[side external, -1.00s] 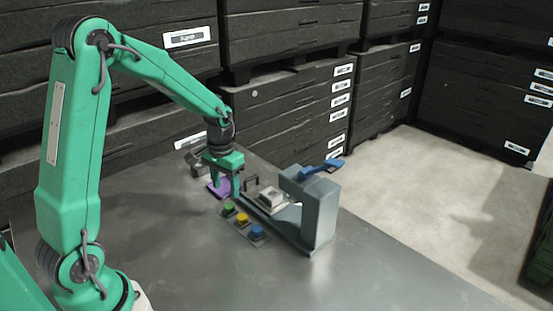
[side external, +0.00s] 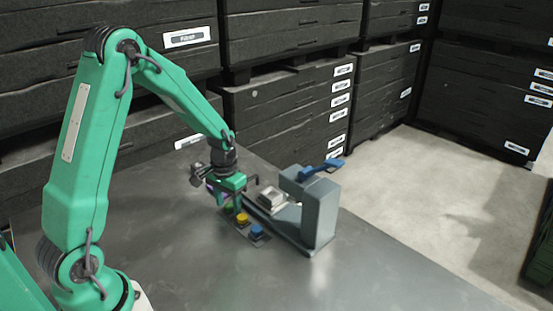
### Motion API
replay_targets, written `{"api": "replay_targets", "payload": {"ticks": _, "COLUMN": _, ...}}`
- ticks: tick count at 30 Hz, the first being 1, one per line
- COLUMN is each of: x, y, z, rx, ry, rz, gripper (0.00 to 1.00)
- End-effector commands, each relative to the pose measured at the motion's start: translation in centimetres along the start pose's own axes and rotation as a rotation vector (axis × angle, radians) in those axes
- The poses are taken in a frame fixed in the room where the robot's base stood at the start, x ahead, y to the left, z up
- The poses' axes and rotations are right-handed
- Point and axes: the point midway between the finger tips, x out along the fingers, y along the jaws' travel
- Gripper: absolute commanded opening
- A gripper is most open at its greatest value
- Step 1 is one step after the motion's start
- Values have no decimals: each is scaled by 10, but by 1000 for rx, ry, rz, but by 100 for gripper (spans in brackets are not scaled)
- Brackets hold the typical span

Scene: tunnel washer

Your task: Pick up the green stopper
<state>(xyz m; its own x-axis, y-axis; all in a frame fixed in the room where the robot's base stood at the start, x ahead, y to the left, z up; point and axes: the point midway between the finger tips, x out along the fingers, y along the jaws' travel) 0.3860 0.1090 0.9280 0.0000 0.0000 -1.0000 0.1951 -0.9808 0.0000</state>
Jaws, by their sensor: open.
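My gripper (side external: 229,205) is open and points down right at the green stopper. One finger hangs close beside it. I cannot tell whether the fingers touch it or stand around it.
A grey press-like machine (side external: 318,210) with a blue lever (side external: 322,166) stands just right of the row. A pale block (side external: 271,198) sits on its base. A purple item (side external: 211,189) shows behind my gripper. The front of the table (side external: 210,280) is clear.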

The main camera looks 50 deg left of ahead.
Motion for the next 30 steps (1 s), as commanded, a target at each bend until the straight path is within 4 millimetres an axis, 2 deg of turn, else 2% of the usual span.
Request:
{"api": "replay_targets", "payload": {"ticks": 13, "x": 0, "y": 0, "z": 0, "rx": 0, "ry": 0, "rz": 0, "gripper": 52}}
{"api": "replay_targets", "payload": {"ticks": 14, "x": 0, "y": 0, "z": 0, "rx": 0, "ry": 0, "rz": 0, "gripper": 50}}
{"api": "replay_targets", "payload": {"ticks": 21, "x": 0, "y": 0, "z": 0, "rx": 0, "ry": 0, "rz": 0, "gripper": 5}}
{"api": "replay_targets", "payload": {"ticks": 30, "x": -1, "y": 0, "z": 0, "rx": 0, "ry": 1, "rz": 0, "gripper": 4}}
